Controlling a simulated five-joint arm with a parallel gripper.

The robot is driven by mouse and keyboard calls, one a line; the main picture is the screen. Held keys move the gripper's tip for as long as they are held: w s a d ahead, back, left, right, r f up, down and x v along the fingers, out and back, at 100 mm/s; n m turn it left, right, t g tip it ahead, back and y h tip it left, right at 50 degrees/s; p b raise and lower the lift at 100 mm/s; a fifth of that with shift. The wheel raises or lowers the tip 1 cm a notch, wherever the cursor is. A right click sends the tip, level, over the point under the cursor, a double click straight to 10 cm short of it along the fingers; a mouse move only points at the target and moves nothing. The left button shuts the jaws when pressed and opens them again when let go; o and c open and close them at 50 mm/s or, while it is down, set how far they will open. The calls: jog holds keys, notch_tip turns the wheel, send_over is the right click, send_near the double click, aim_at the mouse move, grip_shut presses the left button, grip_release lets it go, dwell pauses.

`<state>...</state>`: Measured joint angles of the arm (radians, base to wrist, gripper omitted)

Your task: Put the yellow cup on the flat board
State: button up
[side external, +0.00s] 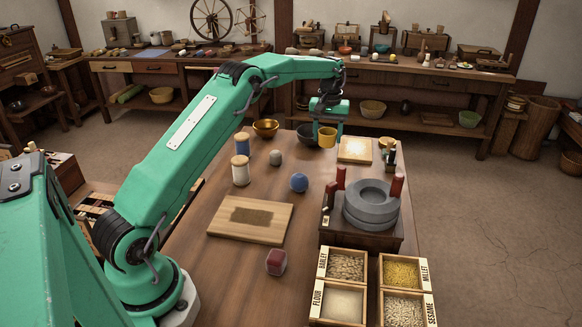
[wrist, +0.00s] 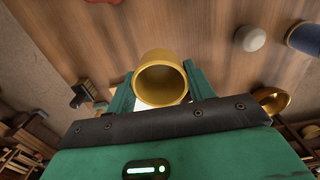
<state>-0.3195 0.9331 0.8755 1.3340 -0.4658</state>
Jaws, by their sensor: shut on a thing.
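The yellow cup (side external: 327,138) is at the far end of the table, between the fingers of my gripper (side external: 328,122). In the wrist view the cup (wrist: 161,82) sits mouth toward the camera, with a finger of my gripper (wrist: 160,88) on each side. The gripper is shut on it. I cannot tell whether the cup touches the table. A flat wooden board (side external: 250,235) with a dark grainy patch lies at the middle left of the table. A smaller pale board (side external: 345,160) with a whitish patch lies just right of the cup.
A brass bowl (side external: 266,128) and a dark bowl (side external: 307,132) stand left of the cup. A blue ball (side external: 299,182), grey stone (side external: 275,158), spools (side external: 240,172), red block (side external: 276,262), stone quern (side external: 371,208) and grain boxes (side external: 346,264) occupy the table.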

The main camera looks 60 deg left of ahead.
jog(key=s+d+r, duration=0.5)
jog(key=s+d, duration=0.7)
jog(key=s, duration=0.1)
jog(key=s+d+f, duration=0.1)
jog(key=s+d, duration=0.2)
jog(key=s, duration=0.6)
jog(key=s+d+f, duration=0.1)
jog(key=s+d, duration=0.2)
jog(key=s, duration=0.6)
jog(key=shift+s+f, duration=0.35)
send_over(251, 217)
notch_tip(251, 217, down, 7)
jog(key=shift+r, duration=0.1)
jog(key=shift+w, duration=0.1)
jog(key=shift+f, duration=0.2)
jog(key=shift+f, duration=1.9)
